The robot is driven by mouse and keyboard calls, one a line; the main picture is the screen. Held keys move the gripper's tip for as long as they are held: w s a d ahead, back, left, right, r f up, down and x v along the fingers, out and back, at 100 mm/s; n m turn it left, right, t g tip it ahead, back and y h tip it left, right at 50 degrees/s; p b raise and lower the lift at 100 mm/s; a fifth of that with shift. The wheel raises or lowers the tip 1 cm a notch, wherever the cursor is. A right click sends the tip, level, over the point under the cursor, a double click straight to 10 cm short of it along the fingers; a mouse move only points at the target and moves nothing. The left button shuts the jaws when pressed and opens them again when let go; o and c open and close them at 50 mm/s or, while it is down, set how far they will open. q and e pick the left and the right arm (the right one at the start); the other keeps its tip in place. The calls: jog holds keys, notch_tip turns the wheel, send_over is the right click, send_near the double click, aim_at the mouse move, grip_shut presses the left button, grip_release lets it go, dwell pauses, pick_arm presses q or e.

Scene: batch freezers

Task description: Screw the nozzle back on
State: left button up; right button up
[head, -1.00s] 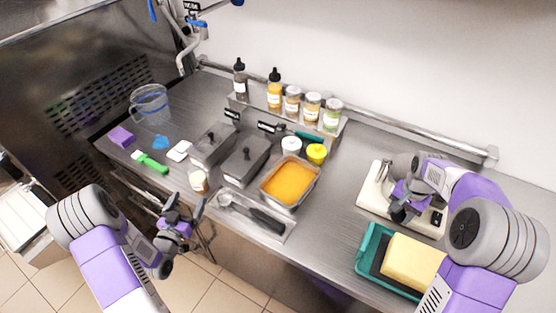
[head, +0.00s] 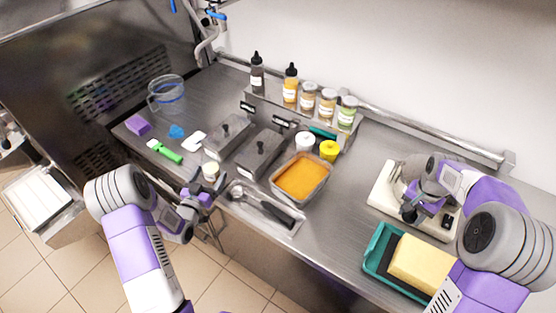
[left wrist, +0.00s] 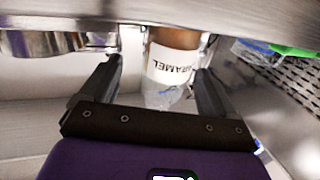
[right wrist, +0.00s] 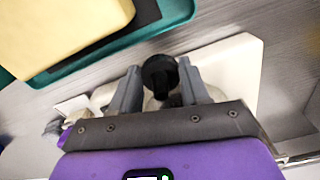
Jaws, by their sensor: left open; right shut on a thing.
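The caramel bottle (head: 210,170) is a small jar-like container with a white label and no nozzle on top. It stands on the counter near the front edge. My left gripper (head: 203,189) is open just in front of it. In the left wrist view the caramel bottle (left wrist: 174,58) shows between and slightly beyond the open fingers; I cannot tell whether they touch it. My right gripper (head: 410,212) is shut on the black nozzle (right wrist: 160,75), above the cream-coloured machine (head: 383,198) on the right. The nozzle is mostly hidden in the head view.
Lidded metal bins (head: 262,153), an orange-filled pan (head: 323,183) and a tray with a dark-handled tool (head: 237,187) stand right of the bottle. A teal tray (head: 372,260) with a yellow sponge-like block (head: 420,262) is near my right arm. Several bottles line the back shelf.

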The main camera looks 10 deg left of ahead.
pick_arm(q)
jog(key=shift+w, duration=0.1)
jog(key=w, duration=0.5)
jog(key=shift+a+r, duration=0.1)
jog(key=shift+a, duration=0.05)
jog(key=c, duration=1.2)
jog(key=shift+r, duration=0.1)
notch_tip(320, 180, up, 10)
jog(key=shift+f+p, duration=0.1)
jog(key=shift+p, duration=0.45)
